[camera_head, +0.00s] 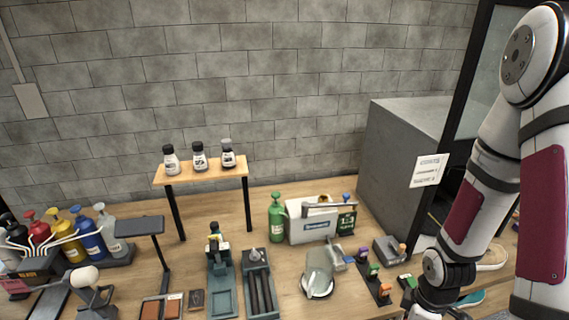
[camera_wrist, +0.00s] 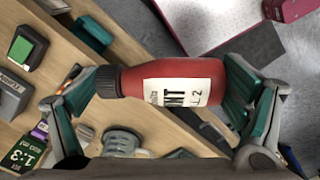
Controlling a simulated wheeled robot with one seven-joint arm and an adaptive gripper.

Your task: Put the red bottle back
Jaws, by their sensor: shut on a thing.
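The red bottle (camera_wrist: 170,84) has a black cap and a white label with partly readable "NT" and "L-2". It lies across the wrist view, cap to the left. My gripper (camera_wrist: 163,88) is shut on it, with teal-padded fingers at its cap end and its base end. The bottle is over or beside the wooden table edge (camera_wrist: 135,75), with floor beyond. In the head view the bottle is not seen; my arm reaches down at the right and its end is cut off by the lower edge.
A small wooden shelf (camera_head: 203,173) holds three black-capped bottles (camera_head: 199,157). Coloured pump bottles (camera_head: 82,236) stand at the left. A green bottle (camera_head: 276,218) stands beside a white case (camera_head: 318,219). A large grey box (camera_head: 403,158) stands at the right. Tool stands and trays crowd the table's front.

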